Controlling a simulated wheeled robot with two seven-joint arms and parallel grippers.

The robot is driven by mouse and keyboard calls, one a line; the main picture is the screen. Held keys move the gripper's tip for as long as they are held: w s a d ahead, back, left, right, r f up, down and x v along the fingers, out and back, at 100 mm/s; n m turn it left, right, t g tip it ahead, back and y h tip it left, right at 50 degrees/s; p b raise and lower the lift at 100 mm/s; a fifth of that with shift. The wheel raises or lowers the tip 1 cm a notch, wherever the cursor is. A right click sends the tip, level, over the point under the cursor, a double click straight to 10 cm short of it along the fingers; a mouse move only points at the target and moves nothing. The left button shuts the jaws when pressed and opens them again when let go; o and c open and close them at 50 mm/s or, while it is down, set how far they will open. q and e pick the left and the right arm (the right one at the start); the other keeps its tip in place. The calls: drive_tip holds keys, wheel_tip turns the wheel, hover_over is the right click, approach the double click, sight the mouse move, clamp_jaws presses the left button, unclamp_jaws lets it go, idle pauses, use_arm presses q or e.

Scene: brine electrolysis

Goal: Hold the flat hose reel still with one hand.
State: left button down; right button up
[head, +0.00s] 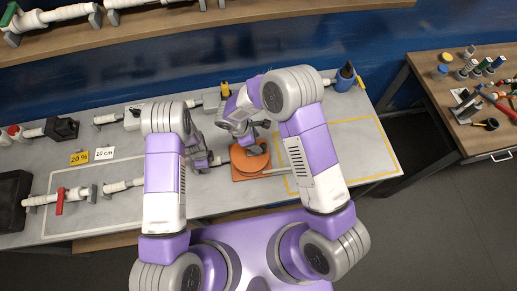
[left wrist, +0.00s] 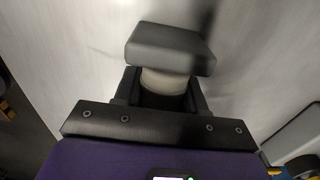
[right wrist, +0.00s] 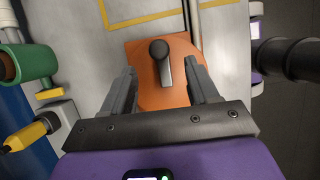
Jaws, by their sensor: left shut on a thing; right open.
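The flat hose reel (head: 246,164) is an orange disc on a square orange base, lying on the bench in front of me. In the right wrist view the reel (right wrist: 158,92) carries a grey crank handle (right wrist: 162,62). My right gripper (head: 254,140) is over the reel, its fingers apart on either side of the handle; contact is not clear. My left gripper (head: 212,161) is just left of the reel. In the left wrist view it is shut on a white cylindrical piece with a dark grey block on top (left wrist: 170,48). The arms hide part of the reel.
A pale rod (head: 277,170) runs right from the reel toward a yellow-outlined area (head: 365,150), which is mostly clear. White pipe fittings (head: 122,186) lie on the left of the bench. A tool table (head: 480,95) is farther right.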

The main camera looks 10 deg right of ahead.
sight(263, 148)
drive_tip(key=x, duration=0.7)
drive_tip(key=shift+d+f, duration=0.1)
drive_tip(key=shift+f, duration=0.15)
drive_tip(key=c, duration=0.7)
drive_tip(key=shift+c, duration=0.2)
